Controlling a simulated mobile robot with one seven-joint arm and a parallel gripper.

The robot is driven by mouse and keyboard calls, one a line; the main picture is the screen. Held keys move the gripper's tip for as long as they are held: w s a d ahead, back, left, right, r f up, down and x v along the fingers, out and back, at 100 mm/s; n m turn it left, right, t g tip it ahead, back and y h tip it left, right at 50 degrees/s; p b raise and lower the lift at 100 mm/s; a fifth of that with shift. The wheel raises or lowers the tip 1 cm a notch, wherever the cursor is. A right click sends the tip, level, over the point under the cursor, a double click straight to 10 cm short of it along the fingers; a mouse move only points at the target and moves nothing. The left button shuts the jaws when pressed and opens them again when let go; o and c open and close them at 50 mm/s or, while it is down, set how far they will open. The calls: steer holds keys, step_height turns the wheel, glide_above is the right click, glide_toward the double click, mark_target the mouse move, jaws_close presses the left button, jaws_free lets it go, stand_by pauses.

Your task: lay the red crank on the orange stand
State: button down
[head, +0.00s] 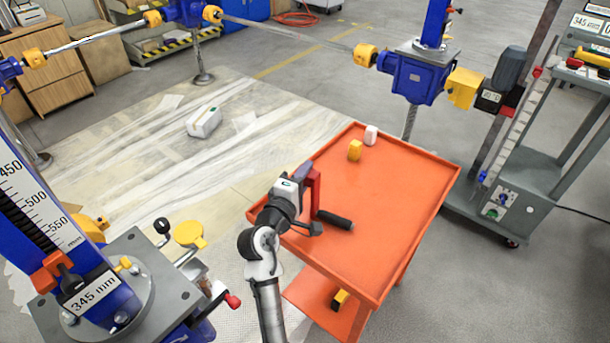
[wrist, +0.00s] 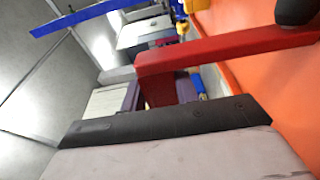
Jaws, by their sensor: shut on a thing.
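The red crank (head: 315,190) has a red arm and a black handle (head: 335,220). My gripper (head: 304,200) is shut on it near the left edge of the orange stand (head: 378,205). The handle points to the right, over the stand's top. In the wrist view the red arm of the crank (wrist: 215,47) crosses the upper right, with the orange stand top (wrist: 275,85) behind it. The gripped end of the crank is partly hidden by my gripper. I cannot tell whether the crank touches the stand.
The rest of the top is clear. A screw jack with a grey plate (head: 150,265) is at the left. A grey cart (head: 515,165) is at the right.

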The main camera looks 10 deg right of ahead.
steer(key=shift+r, duration=0.1)
steer(key=c, duration=1.1)
jaws_free()
steer(key=shift+f, duration=0.2)
steer(key=shift+o, duration=0.2)
steer(key=shift+s+r, duration=0.1)
steer(key=shift+r, duration=0.05)
steer(key=b+v, duration=0.3)
steer(key=v, duration=0.9)
steer(key=shift+b, duration=0.35)
